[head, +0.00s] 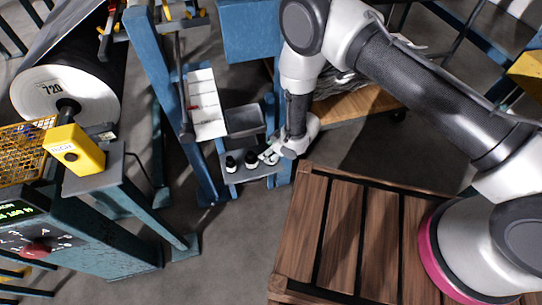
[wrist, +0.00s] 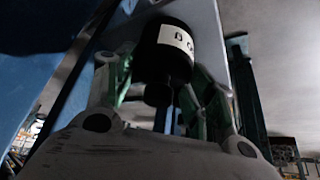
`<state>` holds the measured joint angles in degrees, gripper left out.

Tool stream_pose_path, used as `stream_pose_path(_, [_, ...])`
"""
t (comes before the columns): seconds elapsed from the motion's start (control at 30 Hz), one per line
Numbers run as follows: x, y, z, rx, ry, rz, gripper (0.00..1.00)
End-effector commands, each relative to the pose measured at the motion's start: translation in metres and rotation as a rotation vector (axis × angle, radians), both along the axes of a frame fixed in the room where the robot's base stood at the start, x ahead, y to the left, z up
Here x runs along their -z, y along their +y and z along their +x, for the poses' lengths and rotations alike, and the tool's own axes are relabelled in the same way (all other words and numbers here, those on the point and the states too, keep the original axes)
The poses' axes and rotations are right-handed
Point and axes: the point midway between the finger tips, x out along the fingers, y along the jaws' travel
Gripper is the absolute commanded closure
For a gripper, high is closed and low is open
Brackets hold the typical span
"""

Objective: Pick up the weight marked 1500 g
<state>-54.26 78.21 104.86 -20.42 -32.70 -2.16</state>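In the wrist view a black cylindrical weight (wrist: 168,62) with a white label and a narrow knob is between the fingers of my gripper (wrist: 160,80). The label shows only part of a marking, and I cannot read its full value. The fingers stand spread on either side of the weight, and I see no clear grip. In the head view my gripper (head: 268,156) is low at the right end of a small grey shelf (head: 246,176). Two small black weights, a left one (head: 231,164) and a middle one (head: 251,158), stand there; their marks are too small to read.
A dark grey bin (head: 244,121) and a white sheet (head: 205,104) lie behind the weights. Blue posts (head: 196,150) flank the shelf on the left. A wooden slatted crate (head: 335,225) is in front at right. A yellow box (head: 75,150) and a large roll (head: 62,95) are at left.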

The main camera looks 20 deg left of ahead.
Motion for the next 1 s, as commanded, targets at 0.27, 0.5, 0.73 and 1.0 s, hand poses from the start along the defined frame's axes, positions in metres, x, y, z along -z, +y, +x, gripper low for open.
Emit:
stream_pose_path(0.27, [-0.002, 0.002, 0.001, 0.0, -0.002, 0.004, 1.0])
stream_pose_path(0.5, [-0.002, 0.001, 0.001, 0.0, -0.002, 0.004, 1.0])
stream_pose_path(0.73, [-0.012, 0.002, 0.001, 0.0, -0.002, 0.004, 1.0])
stream_pose_path(1.0, [-0.035, 0.002, 0.001, 0.001, -0.003, 0.004, 1.0])
